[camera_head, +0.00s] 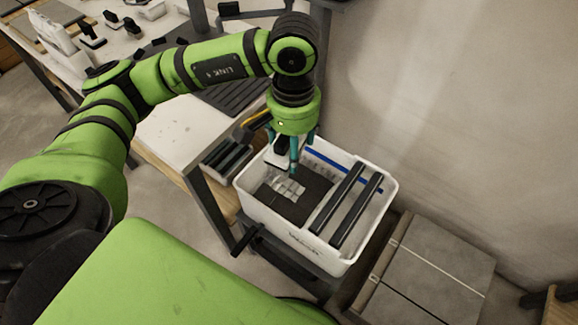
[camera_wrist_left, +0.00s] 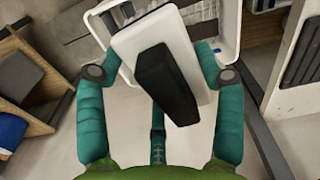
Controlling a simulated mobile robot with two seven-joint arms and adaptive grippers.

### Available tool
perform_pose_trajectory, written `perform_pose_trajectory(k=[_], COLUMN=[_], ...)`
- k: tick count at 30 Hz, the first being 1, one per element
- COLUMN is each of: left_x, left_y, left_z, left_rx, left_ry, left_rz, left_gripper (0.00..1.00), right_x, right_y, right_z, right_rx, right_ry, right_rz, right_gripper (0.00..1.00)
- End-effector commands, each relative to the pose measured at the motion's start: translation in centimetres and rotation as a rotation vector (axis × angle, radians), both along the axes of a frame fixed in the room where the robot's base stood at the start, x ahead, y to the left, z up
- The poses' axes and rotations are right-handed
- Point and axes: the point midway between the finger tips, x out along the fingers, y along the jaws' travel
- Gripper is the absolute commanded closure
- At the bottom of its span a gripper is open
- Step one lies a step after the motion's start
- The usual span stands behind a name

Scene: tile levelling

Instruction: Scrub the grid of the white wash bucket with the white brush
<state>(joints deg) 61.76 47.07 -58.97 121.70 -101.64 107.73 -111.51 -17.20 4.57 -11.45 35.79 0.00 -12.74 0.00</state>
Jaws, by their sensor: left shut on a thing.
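The white wash bucket (camera_head: 297,239) stands on a dark stand. It holds a dark grid panel (camera_head: 309,189) with a pale patch on it and two long black bars (camera_head: 347,210) at its right side. My left gripper (camera_head: 293,150) points down over the bucket's back left part. It is shut on the white brush (camera_wrist_left: 128,41), whose black handle (camera_wrist_left: 165,82) sits between the teal fingers in the left wrist view. In the head view the gripper partly hides the brush, and I cannot tell whether it touches the grid. My right gripper is out of view.
A work table (camera_head: 172,128) with several small tools lies to the left. Dark bars (camera_head: 228,157) lie in a small holder beside the bucket. Large grey tiles (camera_head: 430,270) lie to the bucket's right. A plain wall (camera_head: 450,110) rises behind it.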

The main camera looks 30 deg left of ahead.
Motion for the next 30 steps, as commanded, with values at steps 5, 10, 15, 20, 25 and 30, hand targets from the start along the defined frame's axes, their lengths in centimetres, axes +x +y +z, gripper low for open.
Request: perform_pose_trajectory(k=[5,10,15,20,25,30], left_x=[1.5,4.3,6.9,8.9,10.4,11.1], left_y=[0.1,0.7,2.0,3.5,5.2,6.3], left_z=[-4.0,-10.3,-16.7,-22.5,-27.3,-29.9], left_rx=[0.001,0.002,0.004,0.005,0.003,0.002], left_ry=[0.004,0.004,0.005,0.003,0.002,0.002], left_rz=[0.153,0.447,0.750,1.017,1.245,1.376], left_gripper=[0.73,0.73,0.73,0.73,0.73,0.73], right_x=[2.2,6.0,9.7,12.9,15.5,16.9], right_y=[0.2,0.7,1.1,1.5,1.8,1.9], right_z=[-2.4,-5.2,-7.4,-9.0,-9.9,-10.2], right_rx=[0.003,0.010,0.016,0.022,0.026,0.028], right_ry=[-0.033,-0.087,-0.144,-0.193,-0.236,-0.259], right_rz=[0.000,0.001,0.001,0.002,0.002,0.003], right_gripper=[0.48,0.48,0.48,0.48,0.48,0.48])
